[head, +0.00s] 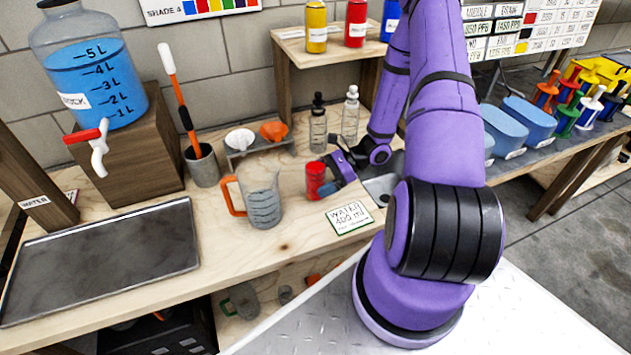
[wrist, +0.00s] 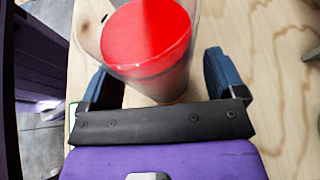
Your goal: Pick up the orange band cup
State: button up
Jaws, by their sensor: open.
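A clear cup with red inside it (head: 315,177) stands upright on the wooden bench, left of my gripper (head: 328,182). In the wrist view the cup (wrist: 150,38) fills the space between the two blue fingers of my gripper (wrist: 158,75). The fingers are open, one on each side of the cup, with a visible gap at the right finger. I cannot make out an orange band on it; its lower part is partly hidden by my gripper in the head view.
An orange-handled measuring jug (head: 263,203) stands left of the cup. A water label card (head: 349,217) lies in front. Two dropper bottles (head: 318,128) stand behind, and a small rack with a white and an orange funnel (head: 262,147) is behind left. A dark tray (head: 100,262) lies far left.

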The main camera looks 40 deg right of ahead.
jog(key=shift+w+a+f, duration=0.1)
jog(key=shift+a+f, duration=0.05)
jog(key=shift+a, duration=0.1)
jog(key=shift+c, duration=0.5)
jog(key=c, duration=1.1)
jog(key=shift+r, duration=0.2)
